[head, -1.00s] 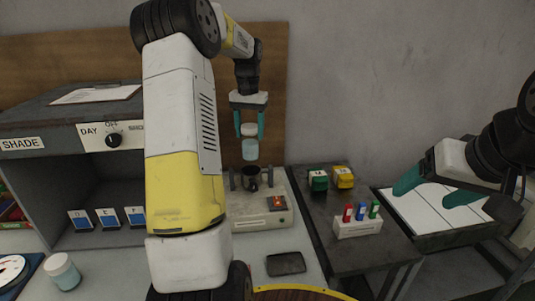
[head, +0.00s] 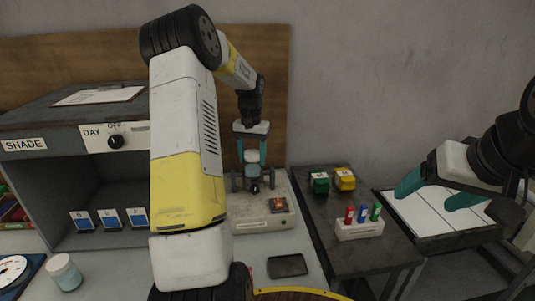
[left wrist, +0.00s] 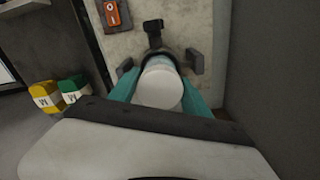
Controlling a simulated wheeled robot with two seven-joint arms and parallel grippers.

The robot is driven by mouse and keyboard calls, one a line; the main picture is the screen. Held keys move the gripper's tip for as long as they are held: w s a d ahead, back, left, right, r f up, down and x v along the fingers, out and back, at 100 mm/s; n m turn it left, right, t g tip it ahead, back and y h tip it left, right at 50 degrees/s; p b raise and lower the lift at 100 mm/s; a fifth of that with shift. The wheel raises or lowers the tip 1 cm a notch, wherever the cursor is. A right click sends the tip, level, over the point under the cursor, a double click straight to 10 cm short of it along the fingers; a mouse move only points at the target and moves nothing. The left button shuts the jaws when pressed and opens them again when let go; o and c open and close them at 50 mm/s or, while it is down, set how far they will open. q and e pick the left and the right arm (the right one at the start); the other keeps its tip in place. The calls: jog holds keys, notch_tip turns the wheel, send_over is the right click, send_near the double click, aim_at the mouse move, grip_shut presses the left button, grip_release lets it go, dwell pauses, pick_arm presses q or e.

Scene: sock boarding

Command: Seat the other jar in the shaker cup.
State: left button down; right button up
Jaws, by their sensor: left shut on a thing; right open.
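My left gripper (head: 251,160) is shut on a jar with a white lid and pale blue body (head: 252,157). The lid of this jar also shows in the left wrist view (left wrist: 160,86), between the teal fingers. The jar is down at the dark shaker cup (head: 254,185) on the beige shaker machine (head: 262,218). Its lower part is hidden, so I cannot tell whether it touches the cup's bottom. Another jar with a white lid (head: 65,272) stands on the bench at the lower left. My right gripper (head: 436,195) is open and empty over the white panelled tray.
A red switch (head: 278,205) is on the machine. A rack with red, blue and green vials (head: 360,228) and green (head: 320,183) and yellow (head: 345,179) blocks stand on the side table. A dark tray (head: 287,265) lies in front. The shade booth (head: 75,135) is at left.

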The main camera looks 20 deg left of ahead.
pick_arm(q)
jog(key=shift+c, duration=2.4)
grip_release()
jog(key=shift+f, duration=0.1)
notch_tip(320, 180, up, 12)
jog(key=s+d+r+t, duration=0.1)
jog(key=s+d+r, duration=0.4)
jog(key=s+r, duration=0.1)
jog(key=s+d+t, duration=0.1)
jog(key=s+d, duration=0.2)
jog(key=s, duration=0.4)
jog(key=s+d+f+t+h, duration=0.1)
jog(key=s+d, duration=0.3)
jog(key=s, duration=0.4)
jog(key=s+d+m+t+h, duration=0.1)
jog(key=s+d+t, duration=0.2)
jog(key=s, duration=0.5)
jog(key=shift+s+d+f, duration=0.2)
jog(key=shift+d+f, duration=0.1)
jog(key=shift+d, duration=0.1)
